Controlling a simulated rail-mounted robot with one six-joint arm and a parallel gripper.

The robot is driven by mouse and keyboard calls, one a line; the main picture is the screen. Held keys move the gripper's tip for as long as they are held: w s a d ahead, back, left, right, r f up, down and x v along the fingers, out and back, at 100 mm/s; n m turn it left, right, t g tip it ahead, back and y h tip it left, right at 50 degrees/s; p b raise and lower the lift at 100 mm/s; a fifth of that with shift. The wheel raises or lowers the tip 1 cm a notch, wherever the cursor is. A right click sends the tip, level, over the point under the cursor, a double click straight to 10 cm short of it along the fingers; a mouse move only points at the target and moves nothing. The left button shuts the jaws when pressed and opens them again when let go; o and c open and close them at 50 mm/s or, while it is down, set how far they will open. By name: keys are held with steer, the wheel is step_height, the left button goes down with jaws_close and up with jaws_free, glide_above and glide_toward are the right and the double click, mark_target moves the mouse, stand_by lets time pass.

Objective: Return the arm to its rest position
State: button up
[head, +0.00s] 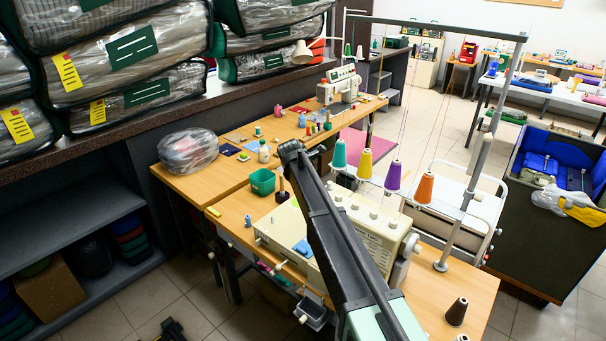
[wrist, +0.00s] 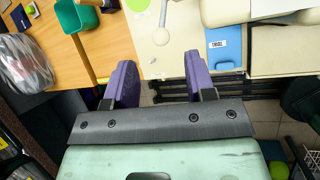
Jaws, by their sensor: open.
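My gripper (wrist: 160,78) shows in the wrist view with its two purple-padded fingers spread apart. Nothing is between them. The fingers are over the front edge of the sewing tables, with table top and dark floor area behind them. In the head view my dark arm link (head: 335,220) rises from the bottom edge and slants up and left across the sewing table, in front of the overlock machine. I cannot make out the fingers in the head view.
The overlock machine (head: 372,222) stands on the near sewing table (head: 465,288) under a thread stand with coloured cones. A clear bagged bundle (head: 188,151) and a green bin (head: 262,181) are to the left. Bagged comforters (head: 130,50) are stacked on the counter. A dark cart (head: 535,235) stands right.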

steer(key=s+d+f+m+g+b, duration=0.1)
steer(key=s+d+m, duration=0.4)
steer(key=s, duration=0.9)
steer(key=s+d+f+m+g+y+b, duration=0.1)
steer(key=s+d+m, duration=0.5)
steer(key=s+m, duration=0.6)
steer(key=s+d+f+m+g+y+b, duration=0.1)
steer(key=s+d+f+m+g+b, duration=0.1)
steer(key=s+m, duration=0.7)
steer(key=s+d+f+g, duration=0.1)
steer(key=s+d+f, duration=0.1)
steer(key=s, duration=0.6)
steer(key=shift+s+d+g+b, duration=0.3)
steer(key=shift+s+d+g, duration=0.1)
steer(key=shift+d, duration=0.45)
steer(key=shift+w, duration=0.1)
